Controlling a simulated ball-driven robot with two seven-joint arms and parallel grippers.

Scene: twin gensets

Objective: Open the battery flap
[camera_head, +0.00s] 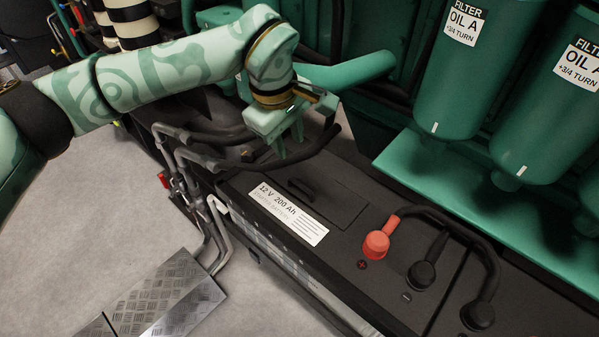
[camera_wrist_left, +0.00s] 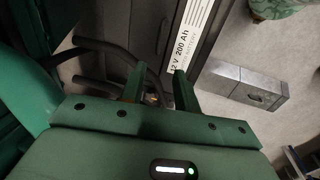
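The battery flap (camera_head: 335,203) is a dark rectangular panel set in the top of the black battery. It looks closed and flush, with a small raised dark handle (camera_head: 301,191) near its left end. A white label reading 12 V 200 Ah (camera_head: 288,213) lies in front of it. My left gripper (camera_head: 290,146) hangs above and behind the flap's left end, apart from it. In the left wrist view its two green fingers (camera_wrist_left: 158,88) stand apart with nothing between them. The flap (camera_wrist_left: 151,25) also shows there, beyond the fingertips. My right gripper is out of view.
A red terminal cap (camera_head: 377,244) and black terminal caps with a thick cable stand right of the flap. Green oil filters (camera_head: 460,75) rise behind. Grey pipes (camera_head: 190,165) and black hoses run left of the battery. The floor at left is mostly open.

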